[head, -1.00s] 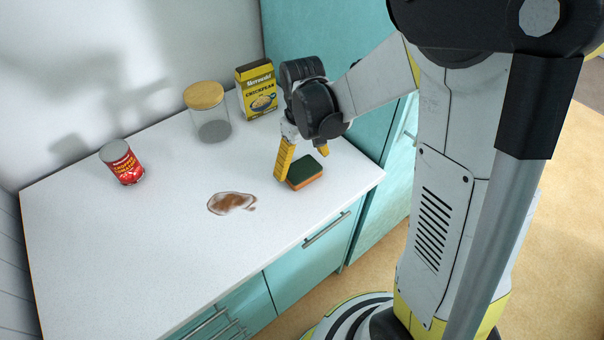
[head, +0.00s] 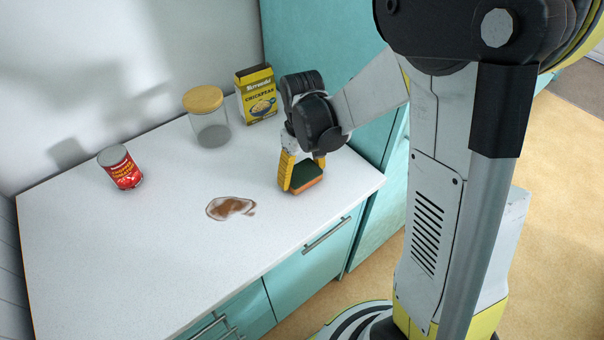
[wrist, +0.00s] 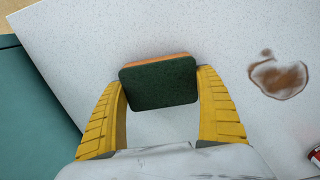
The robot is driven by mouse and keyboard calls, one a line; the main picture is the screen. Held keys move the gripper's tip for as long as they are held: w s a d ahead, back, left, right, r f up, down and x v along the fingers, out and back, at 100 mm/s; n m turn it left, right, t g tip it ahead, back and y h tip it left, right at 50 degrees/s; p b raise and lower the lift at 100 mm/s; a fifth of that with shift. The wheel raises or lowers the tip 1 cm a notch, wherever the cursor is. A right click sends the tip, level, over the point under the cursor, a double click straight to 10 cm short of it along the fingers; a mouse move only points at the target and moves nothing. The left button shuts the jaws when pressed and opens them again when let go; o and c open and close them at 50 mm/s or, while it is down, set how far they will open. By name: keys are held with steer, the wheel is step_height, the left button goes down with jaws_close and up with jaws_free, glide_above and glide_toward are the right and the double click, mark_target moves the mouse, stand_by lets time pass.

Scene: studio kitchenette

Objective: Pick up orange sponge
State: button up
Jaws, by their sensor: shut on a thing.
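The orange sponge (head: 308,183) has a dark green scouring top and an orange body below it. It is at the counter's right end in the head view, and I cannot tell whether it touches the counter. My gripper (head: 304,174) is shut on it, with one yellow finger at each side. In the wrist view the sponge's green face (wrist: 160,84) fills the space between the fingers of my gripper (wrist: 162,90), with a thin orange edge showing at the top.
A brown spill (head: 230,208) lies on the white counter (head: 130,260) left of the sponge. A red can (head: 122,170), a glass jar with a wooden lid (head: 208,120) and a yellow chickpea box (head: 257,95) stand further back. A tall teal cabinet (head: 310,40) rises behind my arm.

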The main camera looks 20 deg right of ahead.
mark_target(303, 172)
step_height(303, 172, up, 4)
steer(key=shift+r+p, duration=0.25)
steer(key=shift+p, duration=0.7)
steer(key=s+d+r+p, duration=0.3)
steer(key=s+d+r, duration=0.2)
steer(key=d, duration=0.5)
steer(key=shift+s+d+r, duration=0.15)
steer(key=shift+s+r, duration=0.15)
steer(key=shift+r, duration=0.25)
steer(key=c, duration=0.4)
